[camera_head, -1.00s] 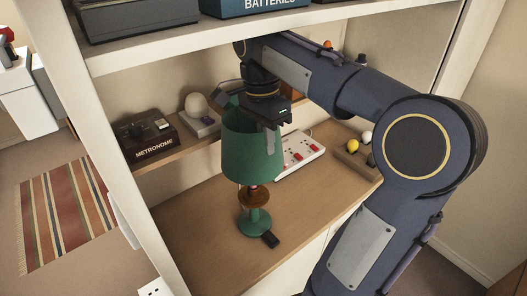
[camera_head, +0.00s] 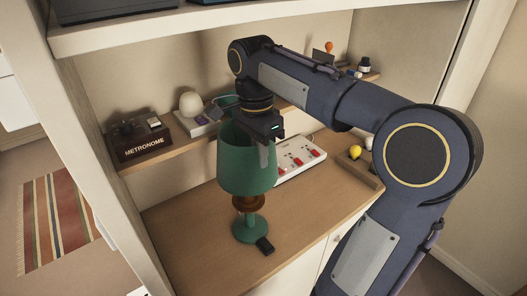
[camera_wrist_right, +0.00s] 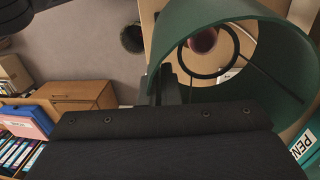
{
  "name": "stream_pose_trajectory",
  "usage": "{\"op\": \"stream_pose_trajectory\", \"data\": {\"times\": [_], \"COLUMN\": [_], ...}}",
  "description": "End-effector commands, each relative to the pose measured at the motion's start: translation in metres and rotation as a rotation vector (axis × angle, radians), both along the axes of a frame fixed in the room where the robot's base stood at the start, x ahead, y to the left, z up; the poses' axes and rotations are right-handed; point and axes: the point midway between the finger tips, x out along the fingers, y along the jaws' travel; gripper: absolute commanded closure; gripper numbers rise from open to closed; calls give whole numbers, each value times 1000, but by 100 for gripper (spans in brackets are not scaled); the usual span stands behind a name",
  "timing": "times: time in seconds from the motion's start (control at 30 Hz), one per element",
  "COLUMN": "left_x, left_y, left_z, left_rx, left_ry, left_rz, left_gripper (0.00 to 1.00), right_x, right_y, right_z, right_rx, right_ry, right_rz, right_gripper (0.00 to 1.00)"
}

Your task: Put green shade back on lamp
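The green shade (camera_head: 245,170) is upright above the lamp, its lower edge close to the brown part of the stem (camera_head: 248,203). The lamp's green base (camera_head: 250,232) stands on the wooden desk surface. My right gripper (camera_head: 264,152) is shut on the shade's upper rim, on its right side. In the right wrist view the shade (camera_wrist_right: 270,22) shows from above with its dark inner ring, and a reddish round part shows through it. I cannot tell whether the ring touches the lamp. My left gripper is not in view.
A white panel with red switches (camera_head: 300,158) is behind the shade. The metronome box (camera_head: 140,142) and a white dome device (camera_head: 192,108) stand on the shelf behind. A yellow ball (camera_head: 355,152) is at right. The desk's front left is clear.

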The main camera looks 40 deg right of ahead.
Motion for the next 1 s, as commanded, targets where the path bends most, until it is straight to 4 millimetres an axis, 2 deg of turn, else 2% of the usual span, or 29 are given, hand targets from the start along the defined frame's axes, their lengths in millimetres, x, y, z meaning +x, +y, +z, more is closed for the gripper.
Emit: {"op": "stream_pose_trajectory", "data": {"times": [1.0], "left_x": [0], "left_y": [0], "left_z": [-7], "left_rx": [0], "left_ry": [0], "left_rz": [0], "left_gripper": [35], "right_x": [0], "right_y": [1], "right_z": [-10], "right_rx": [0], "right_ry": [2], "right_rz": [1], "right_gripper": [100]}}
